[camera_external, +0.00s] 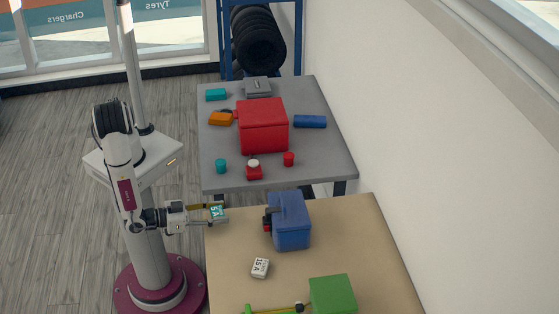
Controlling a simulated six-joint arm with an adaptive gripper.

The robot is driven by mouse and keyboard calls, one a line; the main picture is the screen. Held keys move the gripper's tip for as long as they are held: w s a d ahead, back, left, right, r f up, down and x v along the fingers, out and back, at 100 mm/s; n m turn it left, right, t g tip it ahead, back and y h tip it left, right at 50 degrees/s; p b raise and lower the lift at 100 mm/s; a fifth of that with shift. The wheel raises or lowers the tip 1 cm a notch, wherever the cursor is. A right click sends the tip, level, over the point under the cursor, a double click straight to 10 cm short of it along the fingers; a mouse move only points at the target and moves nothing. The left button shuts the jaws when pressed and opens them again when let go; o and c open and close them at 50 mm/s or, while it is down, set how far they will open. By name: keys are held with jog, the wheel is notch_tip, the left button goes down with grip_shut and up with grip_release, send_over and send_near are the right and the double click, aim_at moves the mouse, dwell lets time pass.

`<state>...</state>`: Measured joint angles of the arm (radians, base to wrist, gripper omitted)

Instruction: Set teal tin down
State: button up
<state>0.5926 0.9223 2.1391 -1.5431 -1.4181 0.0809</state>
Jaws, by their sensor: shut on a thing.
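My gripper (212,212) is shut on the teal tin (217,211), a small teal piece with a white label that seems to read "5 A". My gripper holds it near the left edge of the tan table (235,259), close to the gap between the two tables. The fingers partly cover the tin. Whether its underside touches anything cannot be told from this view.
The tan table holds a blue box (291,222), a white "15 A" piece (260,267) and a green box (332,294). The grey table (325,165) behind holds a red box (263,126), a teal cylinder (221,166) and several small items. The tan table's left rear is clear.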

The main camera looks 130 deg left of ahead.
jog(key=shift+m+t+h, duration=0.4)
jog(key=w+d, duration=0.3)
jog(key=w+d+r, duration=0.1)
jog(key=w+d, duration=0.2)
jog(key=w, duration=0.1)
jog(key=w+d, duration=0.3)
jog(key=w, duration=0.1)
jog(key=shift+d+r, duration=0.25)
jog(key=shift+d, duration=0.1)
notch_tip(320, 180, up, 5)
jog(key=m+t+h, duration=0.1)
send_over(231, 282)
jog(key=shift+w+r, duration=0.1)
jog(key=shift+r, duration=0.1)
jog(key=shift+f, duration=0.1)
jog(key=shift+f, duration=2.45)
jog(key=shift+f, duration=2.3)
jog(key=shift+f, duration=0.1)
jog(key=o, duration=1.1)
